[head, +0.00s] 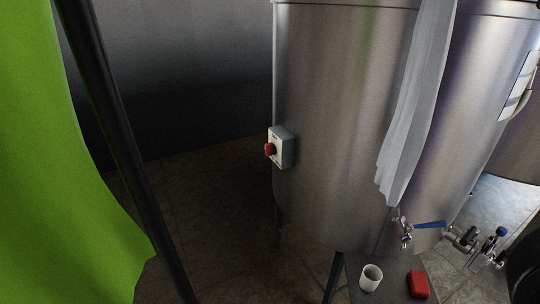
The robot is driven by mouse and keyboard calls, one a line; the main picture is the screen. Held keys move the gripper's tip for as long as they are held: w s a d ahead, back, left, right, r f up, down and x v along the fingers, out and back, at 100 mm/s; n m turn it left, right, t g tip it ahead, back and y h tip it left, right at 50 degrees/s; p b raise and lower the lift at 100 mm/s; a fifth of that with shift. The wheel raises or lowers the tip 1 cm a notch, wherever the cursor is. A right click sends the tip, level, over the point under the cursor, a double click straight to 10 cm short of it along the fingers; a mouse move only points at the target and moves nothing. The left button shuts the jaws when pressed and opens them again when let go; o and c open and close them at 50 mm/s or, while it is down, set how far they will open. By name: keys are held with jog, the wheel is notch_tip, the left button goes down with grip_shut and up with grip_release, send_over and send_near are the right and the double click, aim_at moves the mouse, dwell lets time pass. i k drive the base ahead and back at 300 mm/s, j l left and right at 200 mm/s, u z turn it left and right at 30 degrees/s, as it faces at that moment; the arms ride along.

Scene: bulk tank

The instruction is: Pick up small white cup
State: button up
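A small white cup (371,278) stands upright, its open top showing, on a dark flat surface (392,292) at the bottom right of the head view. It is below and to the left of a tap with a blue handle (429,225) on the steel tank. The cup looks empty, though its inside is only partly visible. My gripper is not in this view.
A red block (418,284) lies right of the cup. The large steel tank (340,110) carries a switch box (281,147) and a hanging grey cloth (412,110). A black pole (125,150) and green sheet (65,170) stand at left.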

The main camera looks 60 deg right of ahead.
aim_at(371, 275)
jog(key=k+l, duration=0.1)
jog(key=k, duration=0.85)
